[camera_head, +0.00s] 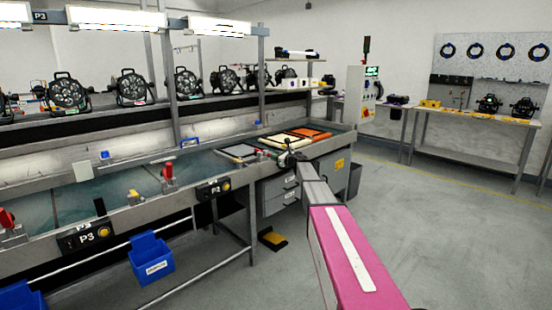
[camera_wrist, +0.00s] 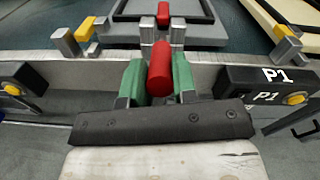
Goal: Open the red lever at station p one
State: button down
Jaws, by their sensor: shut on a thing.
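In the wrist view, the red lever (camera_wrist: 159,66) stands between the two green-padded fingers of my gripper (camera_wrist: 159,80), which are shut on it. A second, smaller red part (camera_wrist: 163,14) shows just beyond it, over a metal bracket. The black station box marked P1 (camera_wrist: 262,87), with a yellow button, is just right of the gripper. In the head view, my gripper (camera_head: 290,158) is at the bench's front edge, far end. The lever is mostly hidden there by my gripper and arm.
Other red levers stand along the bench at P2 (camera_head: 168,172) and P3 (camera_head: 7,218). Trays (camera_head: 285,141) lie on the bench top beyond my gripper. Yellow-topped metal blocks (camera_wrist: 66,42) flank the lever. A blue bin (camera_head: 151,258) hangs below. Open floor lies to the right.

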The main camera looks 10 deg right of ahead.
jog(key=r+g, duration=0.1)
jog(key=w+r+g+h, duration=0.1)
jog(key=r+h, duration=0.1)
jog(key=shift+w+a+r+g, duration=0.15)
jog(key=shift+a+r+g, duration=0.1)
jog(key=shift+a+g, duration=0.15)
jog(key=w+r+g+h, duration=0.1)
jog(key=a+r+g+h, duration=0.1)
jog(key=shift+w+a+r+g, duration=0.1)
jog(key=shift+w+r+g, duration=0.2)
jog(key=shift+w, duration=0.1)
jog(key=shift+w+a+r+g+h, duration=0.6)
jog(key=shift+w+g+h, duration=0.2)
jog(key=shift+g, duration=0.2)
jog(key=shift+w+a+r+g+h, duration=0.4)
jog(key=shift+w+a+g+h, duration=0.3)
jog(key=shift+g, duration=0.4)
jog(key=c, duration=0.9)
grip_release()
jog(key=shift+d, duration=0.1)
